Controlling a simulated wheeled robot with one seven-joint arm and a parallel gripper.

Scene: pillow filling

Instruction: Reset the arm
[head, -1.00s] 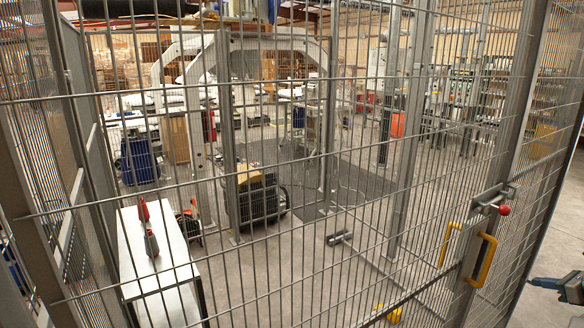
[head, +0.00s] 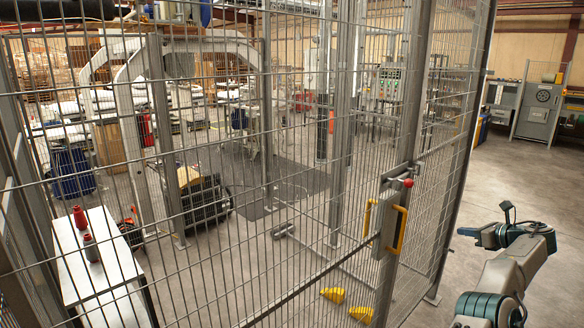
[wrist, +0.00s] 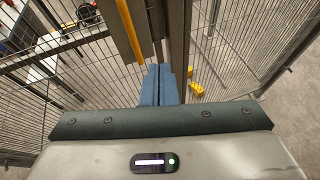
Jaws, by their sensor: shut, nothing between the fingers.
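My gripper (head: 464,231) is at the right of the head view, on my arm, which enters from the lower right. It is in front of the wire-mesh fence, on the outer side, to the right of the gate handle in the picture. In the wrist view the blue fingers of my gripper (wrist: 159,72) are pressed together with nothing between them. They point towards the fence, and the gate post stands just beyond them. Whether they touch it cannot be told.
The mesh gate has a yellow handle (head: 399,229) and a red-knobbed latch (head: 407,183). Open floor (head: 530,180) lies right of the fence.

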